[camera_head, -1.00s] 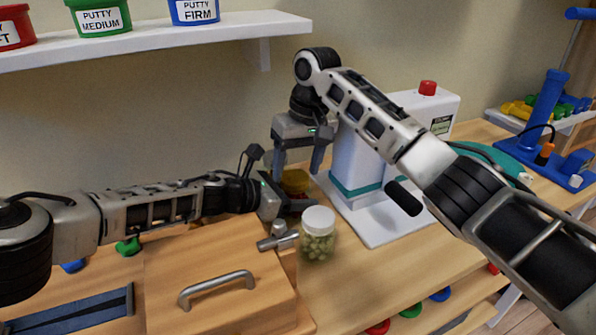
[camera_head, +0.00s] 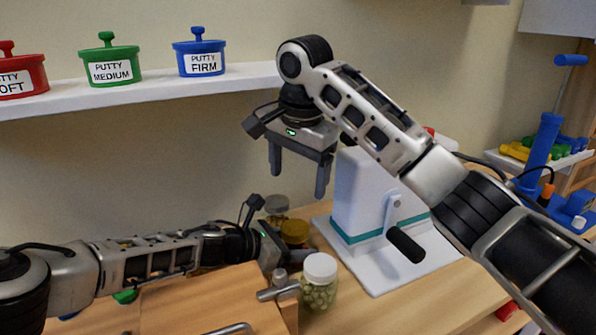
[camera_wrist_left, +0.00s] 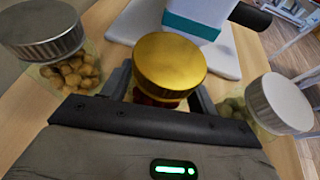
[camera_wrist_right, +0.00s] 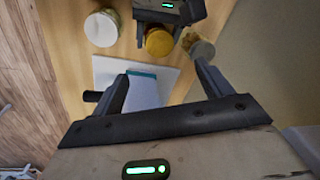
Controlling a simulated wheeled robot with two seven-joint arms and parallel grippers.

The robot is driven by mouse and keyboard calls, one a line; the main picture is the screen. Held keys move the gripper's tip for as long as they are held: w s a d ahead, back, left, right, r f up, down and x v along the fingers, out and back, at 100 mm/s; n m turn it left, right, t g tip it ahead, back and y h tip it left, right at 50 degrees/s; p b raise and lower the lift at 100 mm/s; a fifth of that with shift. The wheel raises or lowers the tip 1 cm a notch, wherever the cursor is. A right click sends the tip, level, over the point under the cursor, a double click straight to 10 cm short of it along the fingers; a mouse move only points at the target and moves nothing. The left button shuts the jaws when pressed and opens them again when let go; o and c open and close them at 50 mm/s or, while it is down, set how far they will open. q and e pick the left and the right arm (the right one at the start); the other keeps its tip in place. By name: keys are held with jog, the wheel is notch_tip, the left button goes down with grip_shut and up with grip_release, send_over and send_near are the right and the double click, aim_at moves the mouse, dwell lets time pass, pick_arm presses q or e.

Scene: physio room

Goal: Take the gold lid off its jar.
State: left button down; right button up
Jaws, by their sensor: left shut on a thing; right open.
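The gold-lidded jar (camera_wrist_left: 158,97) stands on the table with its gold lid (camera_wrist_left: 169,66) on top; reddish contents show just below the lid. The lid also shows in the head view (camera_head: 294,231) and in the right wrist view (camera_wrist_right: 159,41). My left gripper (camera_wrist_left: 160,92) is shut on this jar, one finger on each side below the lid. In the head view, its wrist hides much of the jar. My right gripper (camera_head: 298,183) is open and empty above the lid, fingers pointing down. It also shows in the right wrist view (camera_wrist_right: 160,78).
A white-lidded jar of green pieces (camera_head: 319,280) stands close on the right. A grey-lidded jar of brown pieces (camera_wrist_left: 72,68) stands on the other side. A white device with a crank (camera_head: 375,195) stands behind right. A shelf (camera_head: 150,93) with putty tubs runs above left.

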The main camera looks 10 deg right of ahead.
aim_at(294, 227)
jog(key=shift+m, duration=0.3)
jog(key=f, duration=0.4)
jog(key=w+f, duration=0.1)
jog(key=f, duration=0.2)
jog(key=w+f, duration=0.1)
jog(key=f, duration=0.3)
jog(key=shift+f, duration=0.35)
jog(key=shift+c, duration=0.4)
jog(key=c, duration=1.1)
jog(key=n+y, duration=0.1)
jog(key=n, duration=0.5)
jog(key=shift+d+n, duration=0.1)
jog(key=shift+n, duration=0.3)
jog(key=shift+c, duration=0.2)
jog(key=o, duration=1.1)
jog(key=shift+r, duration=0.1)
